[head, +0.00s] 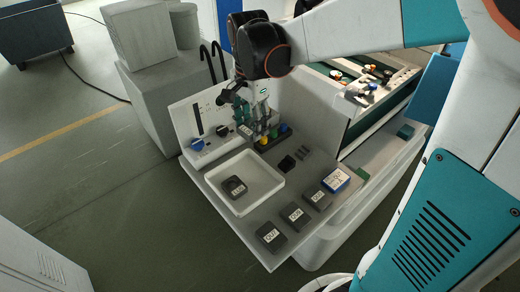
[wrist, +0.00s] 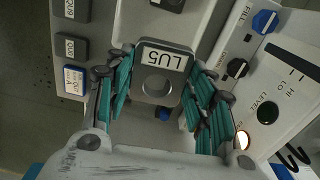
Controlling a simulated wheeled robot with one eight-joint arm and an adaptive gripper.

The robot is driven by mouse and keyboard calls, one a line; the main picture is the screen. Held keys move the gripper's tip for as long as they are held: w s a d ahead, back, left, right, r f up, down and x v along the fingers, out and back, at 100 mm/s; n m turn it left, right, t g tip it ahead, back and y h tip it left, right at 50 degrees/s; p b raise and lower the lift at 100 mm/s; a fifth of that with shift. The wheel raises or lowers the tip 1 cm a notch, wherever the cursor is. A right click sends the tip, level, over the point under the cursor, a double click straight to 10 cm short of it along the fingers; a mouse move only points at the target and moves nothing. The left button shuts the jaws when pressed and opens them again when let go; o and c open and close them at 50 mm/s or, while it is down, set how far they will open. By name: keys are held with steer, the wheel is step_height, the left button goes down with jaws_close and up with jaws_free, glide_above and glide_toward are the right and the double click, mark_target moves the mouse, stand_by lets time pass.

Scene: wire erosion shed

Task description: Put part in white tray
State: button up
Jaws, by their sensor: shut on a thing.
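My gripper (head: 246,122) is above the grey work plate, behind the white tray in the head view. In the wrist view my gripper (wrist: 160,105) has its teal fingers shut on a grey part (wrist: 157,86) with a round hole and a white label that seems to read LU5. The held part is small and partly hidden by the fingers in the head view. The white tray (head: 263,181) lies on the plate and has one dark labelled part (head: 234,187) in it. The tray (wrist: 180,30) also shows beyond the held part in the wrist view.
Several dark labelled blocks (head: 295,216) stand in a row along the plate's front right, one with a blue-edged label (head: 336,180). The tray's right half is bare.

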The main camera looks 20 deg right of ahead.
mark_target(254, 176)
steer(key=shift+s+r, duration=0.2)
steer(key=shift+s, duration=0.15)
steer(key=shift+m, duration=0.3)
step_height(254, 176, down, 20)
steer(key=b, duration=0.5)
steer(key=shift+w+r+b, duration=0.1)
steer(key=shift+r+b, duration=0.05)
steer(key=shift+b, duration=0.2)
steer(key=shift+f, duration=0.2)
steer(key=o, duration=1.5)
steer(key=shift+r, duration=0.15)
